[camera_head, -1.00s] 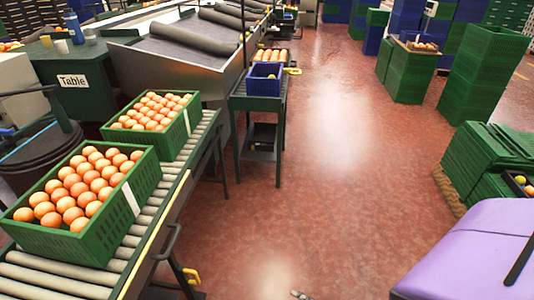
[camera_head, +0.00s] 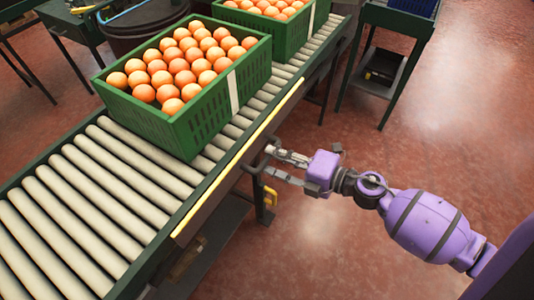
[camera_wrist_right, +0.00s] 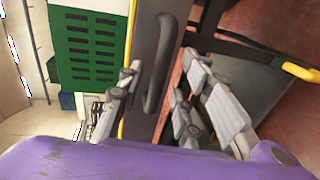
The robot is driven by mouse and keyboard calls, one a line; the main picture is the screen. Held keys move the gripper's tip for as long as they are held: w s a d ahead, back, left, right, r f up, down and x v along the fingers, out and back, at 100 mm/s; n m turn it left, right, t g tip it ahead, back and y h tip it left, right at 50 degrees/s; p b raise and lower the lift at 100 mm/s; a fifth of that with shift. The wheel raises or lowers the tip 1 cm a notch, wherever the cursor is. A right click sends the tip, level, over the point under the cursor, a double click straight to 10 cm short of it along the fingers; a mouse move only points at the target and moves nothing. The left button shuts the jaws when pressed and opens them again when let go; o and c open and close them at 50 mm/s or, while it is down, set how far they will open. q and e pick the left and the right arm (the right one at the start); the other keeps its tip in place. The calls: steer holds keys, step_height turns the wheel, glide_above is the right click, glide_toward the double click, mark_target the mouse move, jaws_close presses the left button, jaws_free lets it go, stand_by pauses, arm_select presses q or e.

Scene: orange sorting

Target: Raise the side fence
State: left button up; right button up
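The side fence (camera_head: 240,157) runs along the near edge of the roller conveyor as a dark strip with a yellow top edge, low beside the rollers. Its dark bar handle (camera_head: 257,170) sticks out from the side. My right gripper (camera_head: 271,162) is at the handle with its fingers apart. In the right wrist view the handle (camera_wrist_right: 157,75) stands between the spread fingers of the right gripper (camera_wrist_right: 155,92); I cannot tell whether either finger touches it. The fence's yellow edge (camera_wrist_right: 130,45) also shows there. My left gripper is out of view.
A green crate of oranges (camera_head: 205,125) sits on the rollers (camera_head: 110,200), with a second green crate (camera_head: 290,37) behind it. A dark side table (camera_head: 400,20) stands at upper right. The red floor is clear.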

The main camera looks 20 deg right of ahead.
steer(key=shift+x, duration=1.45)
steer(key=c, duration=0.7)
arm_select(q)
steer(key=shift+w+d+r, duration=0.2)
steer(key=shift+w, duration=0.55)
arm_select(e)
jaws_close()
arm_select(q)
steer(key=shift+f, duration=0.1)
